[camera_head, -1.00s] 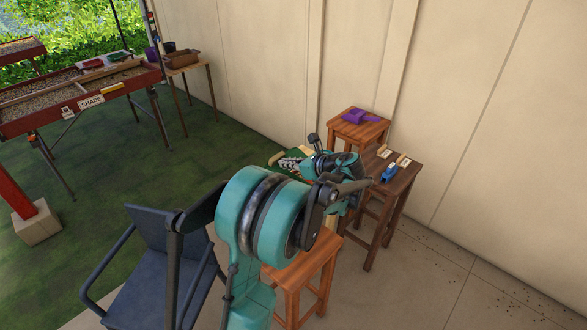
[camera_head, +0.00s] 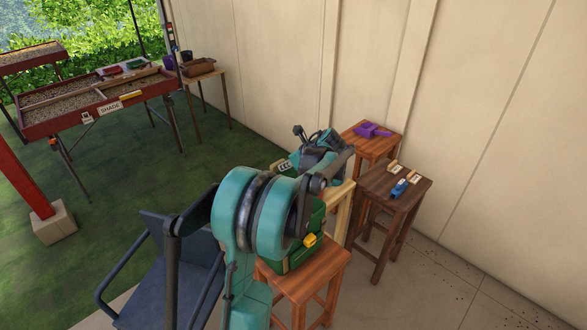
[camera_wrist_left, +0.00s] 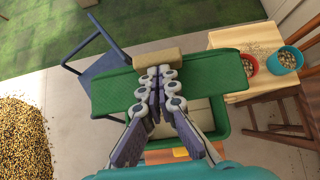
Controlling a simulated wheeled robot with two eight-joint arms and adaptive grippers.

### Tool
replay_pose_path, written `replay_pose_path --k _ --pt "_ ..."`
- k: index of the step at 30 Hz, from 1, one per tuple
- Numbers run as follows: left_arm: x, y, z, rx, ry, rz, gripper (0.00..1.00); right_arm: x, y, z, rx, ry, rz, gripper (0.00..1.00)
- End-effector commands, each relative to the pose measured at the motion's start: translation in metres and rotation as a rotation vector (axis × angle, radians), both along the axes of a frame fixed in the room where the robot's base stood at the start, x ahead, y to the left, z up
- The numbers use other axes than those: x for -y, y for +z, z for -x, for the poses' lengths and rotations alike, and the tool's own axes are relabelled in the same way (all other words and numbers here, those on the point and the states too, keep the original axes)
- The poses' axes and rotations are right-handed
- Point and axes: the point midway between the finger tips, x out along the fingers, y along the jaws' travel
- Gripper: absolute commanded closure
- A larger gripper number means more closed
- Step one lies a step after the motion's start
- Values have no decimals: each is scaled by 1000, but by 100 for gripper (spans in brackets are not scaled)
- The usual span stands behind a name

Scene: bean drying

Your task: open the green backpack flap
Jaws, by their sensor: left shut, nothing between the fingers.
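The green backpack (camera_head: 303,252) stands on an orange wooden stool, partly hidden by my left arm, with a yellow buckle (camera_head: 310,240) on its front. In the left wrist view, the wide green flap (camera_wrist_left: 222,80) stretches across the middle, with a tan roll (camera_wrist_left: 158,57) at its far edge. Below the flap, the green rim (camera_wrist_left: 222,118) and pale inside of the bag show. My left gripper (camera_wrist_left: 158,72) is shut and empty, its fingertips over the flap near the roll. Whether they touch is unclear. My right gripper is out of view.
A dark blue chair (camera_head: 165,265) stands left of the stool (camera_head: 318,275). A brown stool (camera_head: 395,205) with a blue tool and an orange stool (camera_head: 372,138) with a purple item stand by the wall.

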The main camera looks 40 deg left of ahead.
Motion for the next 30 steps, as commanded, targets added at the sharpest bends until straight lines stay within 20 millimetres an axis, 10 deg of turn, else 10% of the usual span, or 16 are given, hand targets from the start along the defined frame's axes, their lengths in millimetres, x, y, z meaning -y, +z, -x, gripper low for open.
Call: replay_pose_path --k 12,30 --pt "-61 5 -5 -21 0 284 100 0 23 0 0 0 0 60" --pt "-81 1 -6 -22 -1 277 100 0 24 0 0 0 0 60"
